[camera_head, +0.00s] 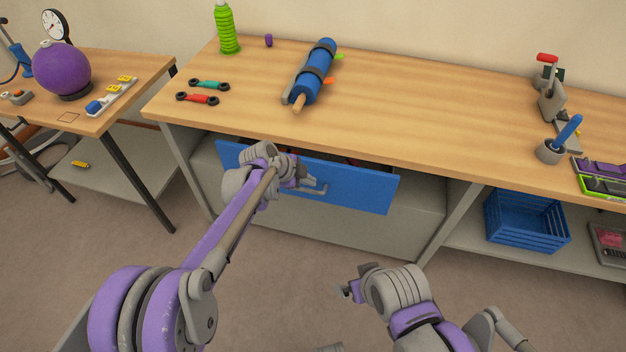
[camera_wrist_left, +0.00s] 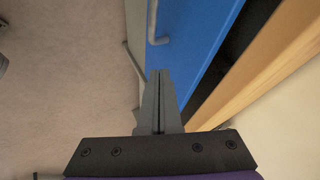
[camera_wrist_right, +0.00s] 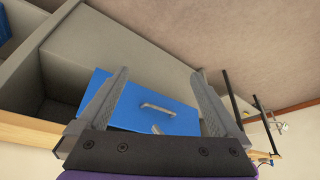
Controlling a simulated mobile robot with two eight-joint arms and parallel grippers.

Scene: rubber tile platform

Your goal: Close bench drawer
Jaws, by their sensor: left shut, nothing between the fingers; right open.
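The blue bench drawer (camera_head: 350,184) stands partly pulled out under the wooden benchtop, with a dark gap behind its front. Its grey handle (camera_head: 313,189) is at the middle of the front. My left gripper (camera_head: 300,175) is in front of the drawer, near the handle; in the left wrist view its fingers (camera_wrist_left: 160,100) are shut and empty, close to the blue front (camera_wrist_left: 190,50). Whether they touch it I cannot tell. My right gripper (camera_head: 346,292) is low in front of the bench, apart from the drawer. The right wrist view shows its open fingers (camera_wrist_right: 165,100) with the blue front (camera_wrist_right: 150,105) beyond.
A blue crate (camera_head: 525,222) sits on the lower shelf at right. A side table (camera_head: 130,65) stands at left. The floor in front is clear.

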